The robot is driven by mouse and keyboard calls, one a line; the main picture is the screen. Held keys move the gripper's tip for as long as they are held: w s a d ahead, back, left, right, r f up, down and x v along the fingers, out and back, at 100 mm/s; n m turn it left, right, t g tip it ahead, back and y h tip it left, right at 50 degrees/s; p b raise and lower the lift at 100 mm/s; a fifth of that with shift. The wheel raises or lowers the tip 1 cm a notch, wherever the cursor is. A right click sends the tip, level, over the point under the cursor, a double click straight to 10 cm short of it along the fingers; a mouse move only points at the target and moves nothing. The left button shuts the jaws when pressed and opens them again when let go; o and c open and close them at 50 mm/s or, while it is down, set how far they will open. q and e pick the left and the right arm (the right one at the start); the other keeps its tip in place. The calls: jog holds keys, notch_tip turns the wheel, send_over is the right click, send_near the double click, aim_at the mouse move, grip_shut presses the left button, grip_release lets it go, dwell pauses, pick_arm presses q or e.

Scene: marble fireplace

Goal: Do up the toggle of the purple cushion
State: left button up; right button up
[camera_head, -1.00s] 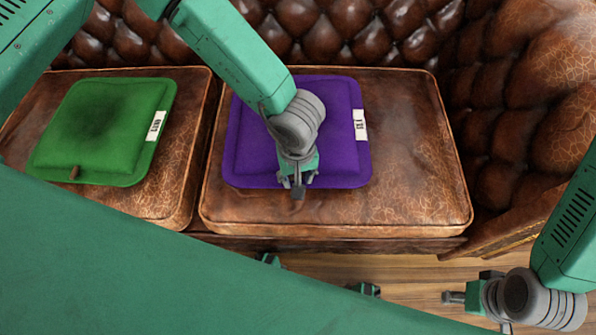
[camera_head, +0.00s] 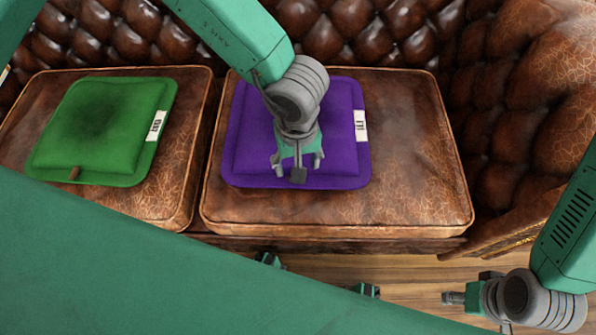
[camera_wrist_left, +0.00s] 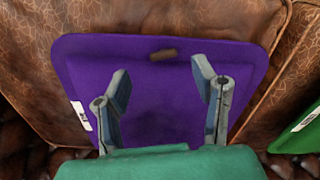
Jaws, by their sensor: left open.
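The purple cushion (camera_head: 340,150) lies flat on the right seat of the leather sofa. Its brown toggle (camera_wrist_left: 162,55) shows near the edge in the left wrist view; in the head view my gripper covers that spot. Whether the toggle is through a loop, I cannot tell. My left gripper (camera_head: 297,163) is over the cushion's front part, open and empty. In the left wrist view its fingers (camera_wrist_left: 162,75) stand apart, with the toggle beyond and between their tips. My right gripper (camera_head: 482,300) is at the lower right, off the sofa, apparently open and empty.
A green cushion (camera_head: 105,125) with a brown toggle (camera_head: 74,173) lies on the left seat. White tags are on both cushions. The right seat (camera_head: 415,150) is bare right of the purple cushion. The tufted backrest (camera_head: 350,30) and right armrest (camera_head: 540,130) bound the seats.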

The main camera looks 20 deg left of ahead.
pick_arm(q)
notch_tip(320, 180, up, 5)
jog(key=shift+d+r, duration=0.15)
jog(key=shift+c, duration=0.3)
